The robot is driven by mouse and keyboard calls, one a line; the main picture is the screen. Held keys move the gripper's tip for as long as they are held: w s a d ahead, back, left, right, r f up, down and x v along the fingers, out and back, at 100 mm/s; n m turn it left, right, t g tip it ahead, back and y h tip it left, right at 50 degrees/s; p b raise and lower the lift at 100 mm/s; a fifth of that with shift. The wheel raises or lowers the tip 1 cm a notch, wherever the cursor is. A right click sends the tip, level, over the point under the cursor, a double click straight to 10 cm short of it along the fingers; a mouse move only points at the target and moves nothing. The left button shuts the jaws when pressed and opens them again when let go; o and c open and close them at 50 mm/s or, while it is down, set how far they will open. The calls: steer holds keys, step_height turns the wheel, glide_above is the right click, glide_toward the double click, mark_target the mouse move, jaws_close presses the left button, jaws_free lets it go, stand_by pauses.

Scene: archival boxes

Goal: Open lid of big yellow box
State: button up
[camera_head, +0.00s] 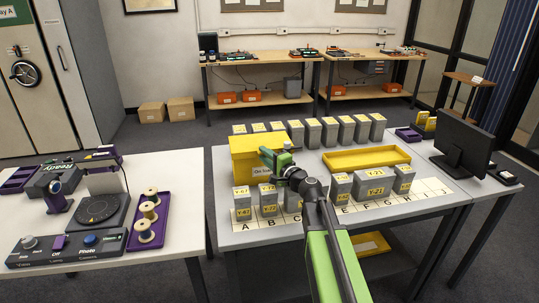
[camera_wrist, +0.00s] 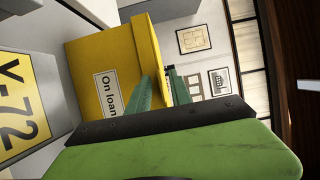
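The big yellow box (camera_head: 243,165) stands at the back left of the middle table. Its lid (camera_head: 257,142) looks closed, and its white label reads "On loan". My gripper (camera_head: 276,154) is at the front right of the box, near lid height. In the wrist view the box (camera_wrist: 90,75) appears turned on its side, with the lid (camera_wrist: 146,48) along its right edge. My gripper's green fingers (camera_wrist: 166,92) are apart, with a strip of yellow between them. I cannot tell whether they touch the lid.
More grey boxes (camera_head: 347,130) line the back. A yellow tray (camera_head: 367,158) and monitor (camera_head: 465,142) are right.

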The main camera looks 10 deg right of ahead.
steer(key=shift+d, duration=0.4)
jaws_close()
steer(key=shift+d, duration=0.3)
stand_by(0.6)
